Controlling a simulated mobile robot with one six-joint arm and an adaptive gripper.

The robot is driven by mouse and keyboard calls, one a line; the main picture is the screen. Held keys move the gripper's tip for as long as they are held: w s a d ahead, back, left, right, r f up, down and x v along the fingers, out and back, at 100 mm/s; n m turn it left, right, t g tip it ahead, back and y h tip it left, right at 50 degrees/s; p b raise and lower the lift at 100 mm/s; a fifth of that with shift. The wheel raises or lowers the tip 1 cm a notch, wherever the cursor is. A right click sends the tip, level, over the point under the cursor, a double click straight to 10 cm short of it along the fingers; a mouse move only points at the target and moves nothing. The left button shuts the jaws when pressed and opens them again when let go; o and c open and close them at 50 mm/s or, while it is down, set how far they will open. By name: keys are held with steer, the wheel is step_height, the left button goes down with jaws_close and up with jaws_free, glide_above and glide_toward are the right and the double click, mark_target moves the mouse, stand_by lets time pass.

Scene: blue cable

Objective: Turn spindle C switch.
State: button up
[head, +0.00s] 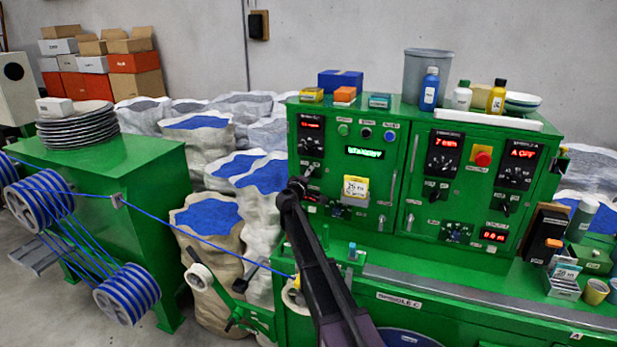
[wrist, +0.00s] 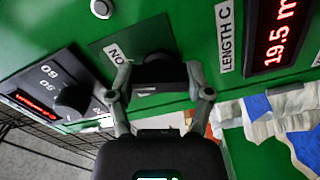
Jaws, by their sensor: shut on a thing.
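In the wrist view, a black switch knob (wrist: 158,70) sits on a square dark plate on a green panel. My gripper (wrist: 160,92) has a finger on each side of the knob and is shut on it. The label "LENGTH C" and a red display (wrist: 275,35) reading 19.5 m are to its right. In the head view, my gripper (head: 299,186) is at the left edge of the green control cabinet (head: 380,215), and my arm rises from below. The gripped knob is hidden there.
A round dial (wrist: 72,100) with another red display is left of the knob in the wrist view. In the head view, a blue cable (head: 215,242) runs from pulleys (head: 128,292) toward the machine. Sacks of blue pellets (head: 208,215) stand left of the cabinet.

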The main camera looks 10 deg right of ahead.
steer(key=n, duration=0.5)
steer(key=shift+n, duration=2.4)
steer(key=o, duration=1.1)
steer(key=shift+o, duration=0.2)
steer(key=shift+s, duration=0.1)
steer(key=v, duration=1.1)
steer(key=shift+s+a, duration=0.25)
steer(key=shift+s, duration=0.1)
